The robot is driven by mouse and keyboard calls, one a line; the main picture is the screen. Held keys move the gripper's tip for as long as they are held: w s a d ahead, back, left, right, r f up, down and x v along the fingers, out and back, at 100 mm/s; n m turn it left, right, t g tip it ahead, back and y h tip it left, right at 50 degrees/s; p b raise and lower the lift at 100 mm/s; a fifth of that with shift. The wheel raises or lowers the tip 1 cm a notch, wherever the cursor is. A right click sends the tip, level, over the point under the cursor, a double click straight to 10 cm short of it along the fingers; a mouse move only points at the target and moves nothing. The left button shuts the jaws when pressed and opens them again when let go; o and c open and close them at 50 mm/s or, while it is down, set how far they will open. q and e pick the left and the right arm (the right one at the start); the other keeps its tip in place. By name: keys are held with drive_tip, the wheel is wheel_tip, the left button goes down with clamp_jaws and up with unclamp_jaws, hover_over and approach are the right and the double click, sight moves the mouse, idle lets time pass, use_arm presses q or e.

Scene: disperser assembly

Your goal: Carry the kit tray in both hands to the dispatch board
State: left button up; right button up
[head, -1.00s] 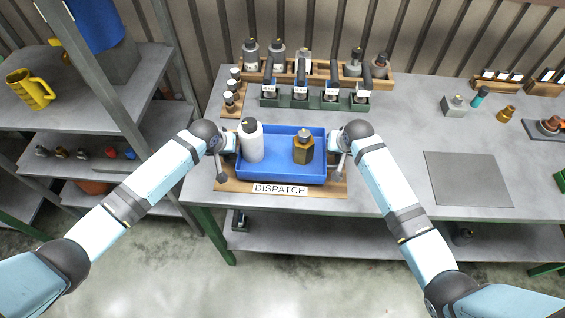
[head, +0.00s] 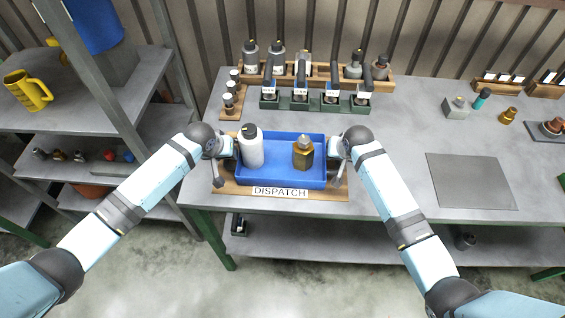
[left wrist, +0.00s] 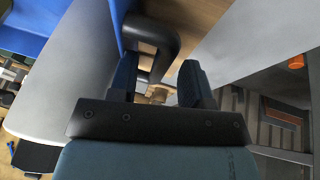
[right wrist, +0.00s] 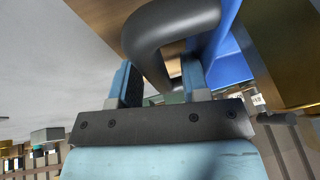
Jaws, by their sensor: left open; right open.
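The blue kit tray (head: 281,179) sits over the wooden dispatch board (head: 340,191), its front edge close behind the DISPATCH label (head: 280,192). A white bottle (head: 251,148) stands at the tray's left, and an amber hexagonal bottle with a grey cap (head: 303,154) at its right. My left gripper (head: 229,147) is at the tray's left end; its fingers (left wrist: 160,83) are open with the dark handle (left wrist: 160,35) between them. My right gripper (head: 336,148) is at the right end; its fingers (right wrist: 158,82) are open around the other dark handle (right wrist: 150,35).
Behind the tray stand a green rack (head: 315,106) and a wooden rack with several bottles (head: 344,82). A small wooden stand (head: 228,115) is at back left. A grey mat (head: 470,181) lies right, with bare bench around it. A shelf with a yellow mug (head: 30,90) stands left.

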drive_tip(key=shift+r, duration=0.2)
use_arm(q)
drive_tip(key=v, duration=0.5)
drive_tip(key=shift+s+a+r, duration=0.15)
drive_tip(key=shift+a+r, duration=0.1)
drive_tip(key=shift+r, duration=0.1)
use_arm(e)
drive_tip(key=v, duration=1.1)
drive_tip(key=shift+s+r, duration=0.15)
drive_tip(key=shift+r, duration=0.2)
use_arm(q)
drive_tip(key=shift+s, duration=0.1)
